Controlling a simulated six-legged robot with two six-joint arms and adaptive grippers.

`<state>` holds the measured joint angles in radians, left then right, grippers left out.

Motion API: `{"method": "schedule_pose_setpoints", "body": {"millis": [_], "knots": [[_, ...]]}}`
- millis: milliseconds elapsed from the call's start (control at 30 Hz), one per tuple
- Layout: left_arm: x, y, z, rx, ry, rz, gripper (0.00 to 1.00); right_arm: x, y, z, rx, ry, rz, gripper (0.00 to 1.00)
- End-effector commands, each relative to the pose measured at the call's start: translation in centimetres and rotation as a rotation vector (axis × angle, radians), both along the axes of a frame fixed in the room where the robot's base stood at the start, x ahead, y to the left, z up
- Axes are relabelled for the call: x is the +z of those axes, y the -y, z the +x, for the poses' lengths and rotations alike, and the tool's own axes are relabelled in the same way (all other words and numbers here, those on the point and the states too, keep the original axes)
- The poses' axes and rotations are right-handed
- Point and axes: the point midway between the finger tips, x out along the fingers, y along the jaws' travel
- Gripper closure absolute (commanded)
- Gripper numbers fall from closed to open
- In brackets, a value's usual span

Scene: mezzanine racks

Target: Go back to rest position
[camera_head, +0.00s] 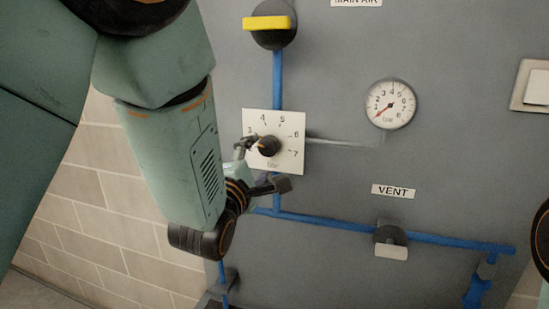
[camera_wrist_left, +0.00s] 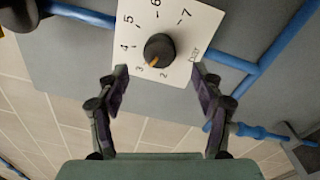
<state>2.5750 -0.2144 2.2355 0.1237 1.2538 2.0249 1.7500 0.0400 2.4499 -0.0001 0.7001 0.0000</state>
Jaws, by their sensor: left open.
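My left gripper (camera_head: 262,164) is in front of the square white dial plate (camera_head: 292,161) on the grey panel. In the left wrist view the fingers of the gripper (camera_wrist_left: 158,76) are spread and empty. The black knob (camera_wrist_left: 160,50) shows between and just beyond the fingertips, with visible gaps on both sides. Its orange mark points near 3 on the plate (camera_wrist_left: 188,22). In the head view the knob (camera_head: 268,146) is partly behind the gripper. My right gripper is not in view; a bit of my right arm shows at the right edge.
A yellow-handled valve (camera_head: 267,23) sits above the dial. A round pressure gauge (camera_head: 390,104) has its red needle at lower left. A vent valve with a pale handle (camera_head: 391,252) sits on the blue pipe (camera_head: 335,224). A light switch (camera_head: 537,86) is at right, a brick wall (camera_head: 105,190) at left.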

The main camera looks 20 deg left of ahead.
Motion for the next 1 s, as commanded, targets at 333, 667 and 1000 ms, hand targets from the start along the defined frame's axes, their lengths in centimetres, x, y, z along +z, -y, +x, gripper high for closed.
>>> {"method": "schedule_pose_setpoints", "body": {"millis": [333, 667, 1000], "knots": [[-1.5, -0.1, -0.1, 0.002, -0.064, 0.347, 0.33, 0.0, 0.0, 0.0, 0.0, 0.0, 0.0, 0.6], [-11.6, -1.2, -3.1, -0.14, -0.338, 1.032, 0.33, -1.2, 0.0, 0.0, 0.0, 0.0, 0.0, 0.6], [-31.2, -2.6, -13.2, -0.627, -0.672, 1.548, 0.33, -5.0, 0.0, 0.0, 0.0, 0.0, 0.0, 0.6]]}}
